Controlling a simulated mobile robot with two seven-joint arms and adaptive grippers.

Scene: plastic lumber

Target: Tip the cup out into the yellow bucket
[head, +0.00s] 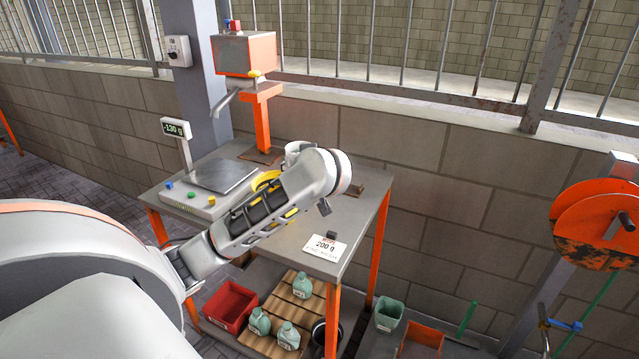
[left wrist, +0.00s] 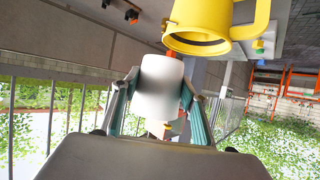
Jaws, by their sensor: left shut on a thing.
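The yellow bucket (head: 264,179) stands on the metal table (head: 300,235) beside the scale, partly hidden behind my left arm. It also shows in the left wrist view (left wrist: 212,18), with its handle and rim; that view is turned over. My left gripper (left wrist: 162,86) is shut on a white cup (left wrist: 162,80), close beside the bucket in that view. The cup's mouth and contents cannot be made out, nor its exact tilt. In the head view my forearm hides the gripper. My right gripper is in neither view.
A scale (head: 215,175) with a display (head: 176,128) reading -130 g is at the table's left. An orange dispenser (head: 244,54) with a spout stands behind. A 200 g card (head: 326,245) is at the front. Bottles (head: 288,335) and a red bin (head: 230,302) sit below.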

